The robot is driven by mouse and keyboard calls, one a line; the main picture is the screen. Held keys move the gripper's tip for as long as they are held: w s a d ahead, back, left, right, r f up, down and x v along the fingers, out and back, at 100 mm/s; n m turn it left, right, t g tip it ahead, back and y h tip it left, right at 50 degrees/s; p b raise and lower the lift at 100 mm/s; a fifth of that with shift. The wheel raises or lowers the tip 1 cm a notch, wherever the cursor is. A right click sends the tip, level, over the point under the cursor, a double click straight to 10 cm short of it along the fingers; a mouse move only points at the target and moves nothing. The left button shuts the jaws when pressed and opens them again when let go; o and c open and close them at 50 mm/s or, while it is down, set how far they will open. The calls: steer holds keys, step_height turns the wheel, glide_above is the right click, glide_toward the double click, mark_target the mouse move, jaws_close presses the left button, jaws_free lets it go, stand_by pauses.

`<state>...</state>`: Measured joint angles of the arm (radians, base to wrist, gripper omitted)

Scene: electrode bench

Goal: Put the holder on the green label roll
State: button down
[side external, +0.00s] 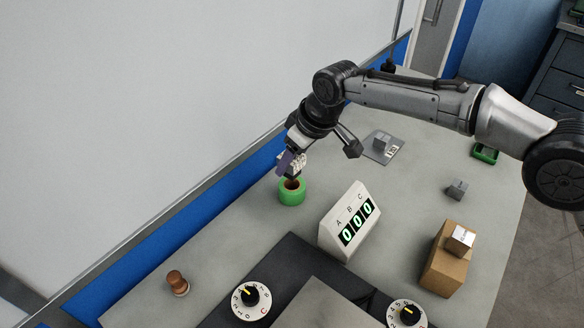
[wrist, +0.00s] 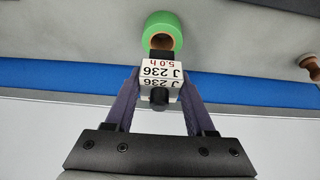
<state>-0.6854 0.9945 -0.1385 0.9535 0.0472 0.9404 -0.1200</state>
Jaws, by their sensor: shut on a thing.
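The green label roll (side external: 292,192) stands on the grey bench, with its brown core showing on top. My gripper (side external: 290,164) is just above it, tilted, with its purple fingers shut on the holder (side external: 298,159). In the wrist view my gripper (wrist: 159,80) has one finger on each side of the holder (wrist: 161,74), a small block with white labels reading J 236 and 5.0 h. The green label roll (wrist: 162,28) shows just beyond the holder, whose dark end overlaps the roll's opening in view. I cannot tell whether they touch.
A brown wooden knob-shaped piece (side external: 177,283), two dials, a cardboard box (side external: 446,261) and a grey block (side external: 456,189) are farther off. A wall runs behind.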

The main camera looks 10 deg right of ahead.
mark_target(292, 171)
steer(key=shift+f, duration=1.3)
steer(key=shift+f, duration=0.2)
steer(key=shift+c, duration=1.2)
jaws_free()
steer(key=v, duration=1.2)
steer(key=shift+r, duration=0.1)
